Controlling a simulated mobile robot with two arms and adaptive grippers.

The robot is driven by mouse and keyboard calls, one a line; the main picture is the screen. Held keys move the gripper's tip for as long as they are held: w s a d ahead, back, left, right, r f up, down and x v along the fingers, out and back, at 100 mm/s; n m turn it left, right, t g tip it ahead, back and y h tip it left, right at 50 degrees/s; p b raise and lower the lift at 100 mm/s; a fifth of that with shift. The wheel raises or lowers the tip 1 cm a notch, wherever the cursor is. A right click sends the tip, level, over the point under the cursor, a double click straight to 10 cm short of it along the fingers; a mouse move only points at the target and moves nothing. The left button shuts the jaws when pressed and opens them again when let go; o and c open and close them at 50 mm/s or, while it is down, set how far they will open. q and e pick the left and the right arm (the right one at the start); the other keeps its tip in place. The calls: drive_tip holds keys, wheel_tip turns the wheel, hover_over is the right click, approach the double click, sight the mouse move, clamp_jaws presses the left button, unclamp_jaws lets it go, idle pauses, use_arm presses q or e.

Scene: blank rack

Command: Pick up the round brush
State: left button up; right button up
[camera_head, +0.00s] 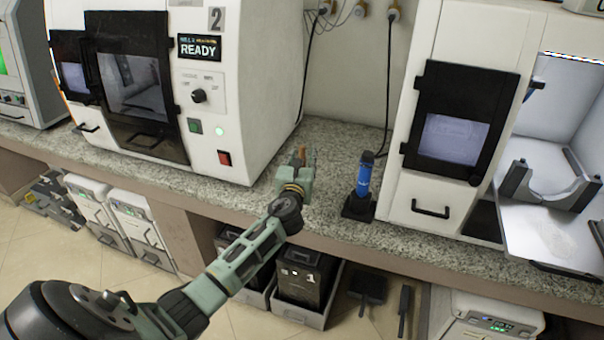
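My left gripper (302,158) is over the granite counter, between the white machine on the left and the blue cylinder. A small brown-orange piece (302,152) shows between its fingertips. It may be part of the round brush, but it is too small and too hidden to be sure. I cannot tell whether the fingers close on it or it lies behind them. No other thing on the counter clearly looks like a round brush. My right gripper is out of view.
A blue cylinder (364,176) stands upright in a black holder (358,206) right of the gripper. White machines stand left (250,80) and right (410,185). The granite counter (335,140) is bare behind the gripper. Dark bins (305,283) and a dustpan (368,286) are below.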

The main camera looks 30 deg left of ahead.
use_arm(q)
drive_tip(key=shift+c, duration=0.5)
clamp_jaws()
